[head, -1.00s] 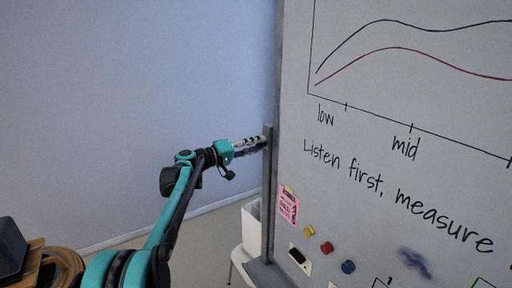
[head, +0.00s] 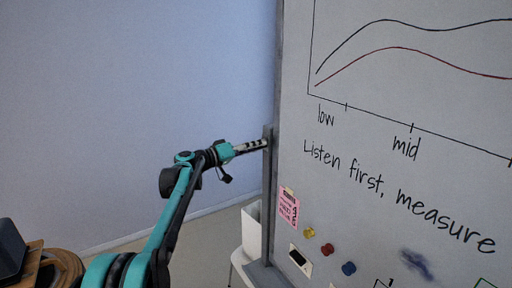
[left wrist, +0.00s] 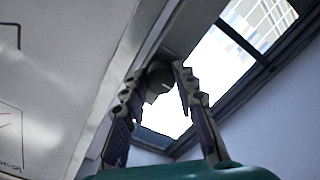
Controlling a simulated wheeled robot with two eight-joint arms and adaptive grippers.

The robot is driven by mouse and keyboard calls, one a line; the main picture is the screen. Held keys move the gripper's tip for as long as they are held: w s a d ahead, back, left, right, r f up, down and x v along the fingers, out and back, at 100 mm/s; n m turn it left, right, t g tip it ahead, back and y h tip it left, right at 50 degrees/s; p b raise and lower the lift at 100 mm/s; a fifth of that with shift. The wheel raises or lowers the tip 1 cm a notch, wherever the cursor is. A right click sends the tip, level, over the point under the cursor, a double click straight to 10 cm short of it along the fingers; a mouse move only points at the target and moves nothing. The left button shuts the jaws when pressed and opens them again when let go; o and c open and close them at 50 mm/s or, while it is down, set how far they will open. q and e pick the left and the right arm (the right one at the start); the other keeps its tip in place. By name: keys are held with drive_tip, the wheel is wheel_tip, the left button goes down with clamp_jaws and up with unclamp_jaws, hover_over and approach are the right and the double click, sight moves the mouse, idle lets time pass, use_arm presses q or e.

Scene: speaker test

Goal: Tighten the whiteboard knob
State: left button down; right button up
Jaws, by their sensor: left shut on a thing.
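The whiteboard (head: 400,120) stands at the right in the head view, with curves and writing on it. Its grey side post (head: 267,195) runs along the left edge. My left gripper (head: 262,144) reaches the post near its top from the left. In the left wrist view the left gripper (left wrist: 160,82) has its two fingers on either side of a dark round knob (left wrist: 159,77) and is shut on it. In the head view the knob is hidden by the fingers and post. My right gripper is not in view.
A white bin (head: 251,228) stands on a white stool or chair behind the post. Round magnets (head: 327,249) and a pink note (head: 289,208) are on the lower board. A wooden object (head: 60,268) is at lower left. The space before the blue wall is clear.

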use_arm(q)
drive_tip(key=shift+f, duration=0.15)
drive_tip(key=c, duration=1.2)
unclamp_jaws()
drive_tip(key=shift+a, duration=0.1)
drive_tip(key=v, duration=1.2)
